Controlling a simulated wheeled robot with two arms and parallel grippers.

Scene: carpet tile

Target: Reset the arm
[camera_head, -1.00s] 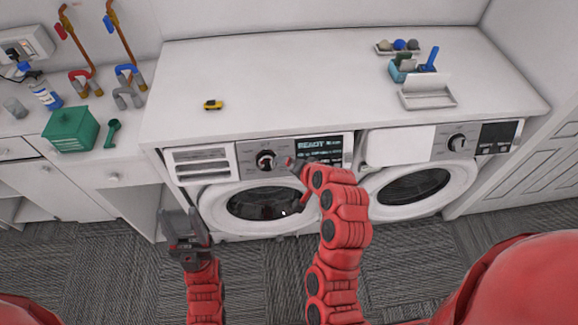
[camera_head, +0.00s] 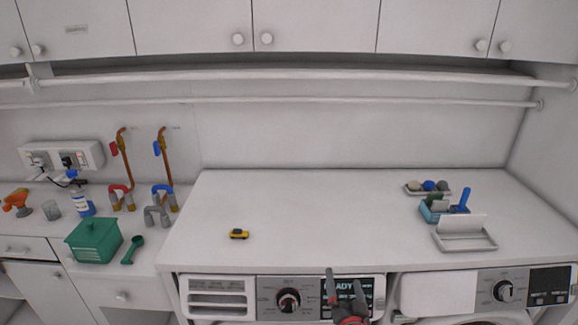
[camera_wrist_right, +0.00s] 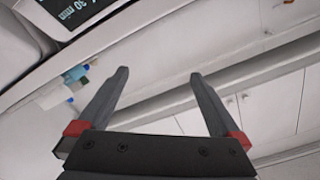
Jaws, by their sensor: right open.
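My right gripper (camera_head: 345,287) shows at the bottom of the head view, in front of the left washer's control panel (camera_head: 300,296). Its two dark fingers point up and stand apart, with nothing between them. In the right wrist view the gripper (camera_wrist_right: 157,80) is open and empty, with the edge of a display panel (camera_wrist_right: 75,12) at the upper left. Most of the right arm is below the head view. My left gripper is not in the head view now.
The white counter (camera_head: 330,225) is mostly clear. On it are a yellow toy car (camera_head: 239,234), a teal caddy (camera_head: 432,214) and a white tray (camera_head: 465,241). A green box (camera_head: 93,240) stands at the left. Cabinets (camera_head: 310,25) and rails (camera_head: 300,82) are above.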

